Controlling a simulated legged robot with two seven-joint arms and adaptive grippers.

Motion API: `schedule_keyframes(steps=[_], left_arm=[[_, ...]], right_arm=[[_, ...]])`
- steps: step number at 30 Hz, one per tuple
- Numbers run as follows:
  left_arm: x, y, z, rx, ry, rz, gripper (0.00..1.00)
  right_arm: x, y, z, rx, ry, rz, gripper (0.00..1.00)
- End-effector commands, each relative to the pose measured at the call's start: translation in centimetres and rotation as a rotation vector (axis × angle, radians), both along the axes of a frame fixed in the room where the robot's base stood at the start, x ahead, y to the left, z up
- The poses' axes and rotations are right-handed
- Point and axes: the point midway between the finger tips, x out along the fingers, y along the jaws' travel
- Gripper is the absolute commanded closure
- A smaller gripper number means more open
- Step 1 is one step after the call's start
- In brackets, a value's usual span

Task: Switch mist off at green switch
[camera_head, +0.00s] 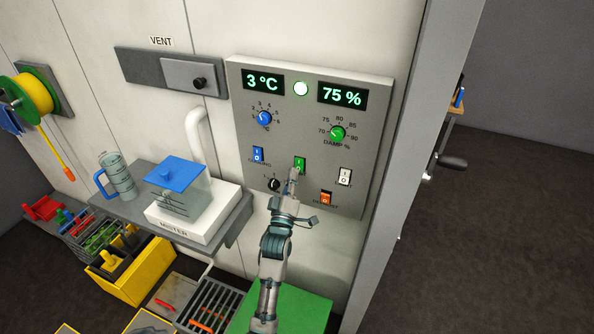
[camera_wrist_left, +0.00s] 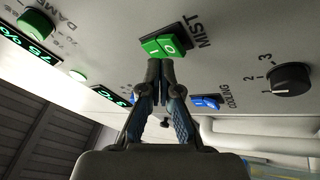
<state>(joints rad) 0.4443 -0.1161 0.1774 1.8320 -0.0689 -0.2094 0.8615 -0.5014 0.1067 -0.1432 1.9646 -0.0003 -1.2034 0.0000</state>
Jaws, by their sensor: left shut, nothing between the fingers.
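The green switch (camera_head: 299,165) sits on the grey control panel (camera_head: 376,130), below the round lit green lamp (camera_head: 301,88). In the left wrist view the green rocker switch (camera_wrist_left: 165,45) carries I and O marks, and MIST is printed beside it. My left gripper (camera_head: 293,174) is shut and empty, with its fingertips at the lower part of the switch. In the left wrist view the left gripper (camera_wrist_left: 160,66) reaches the switch's near edge. I cannot tell whether it touches. My right gripper is not in view.
A blue switch (camera_head: 258,155), a white switch (camera_head: 344,177), an orange switch (camera_head: 326,198) and a black knob (camera_head: 274,185) surround the green switch. The displays read 3 °C and 75 %. The blue-lidded mister (camera_head: 180,190) stands on a shelf to the left.

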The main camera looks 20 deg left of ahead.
Motion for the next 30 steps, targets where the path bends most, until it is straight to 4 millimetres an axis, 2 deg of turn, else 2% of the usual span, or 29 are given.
schedule_keyframes(steps=[14, 30], left_arm=[[0.0, 0.38, -0.11, -0.003, 0.001, 0.001, 1.0], [0.69, -0.24, -0.06, -0.002, 0.001, 0.001, 1.0]], right_arm=[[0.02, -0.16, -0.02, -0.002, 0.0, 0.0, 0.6], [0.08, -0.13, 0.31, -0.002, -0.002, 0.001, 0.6]])
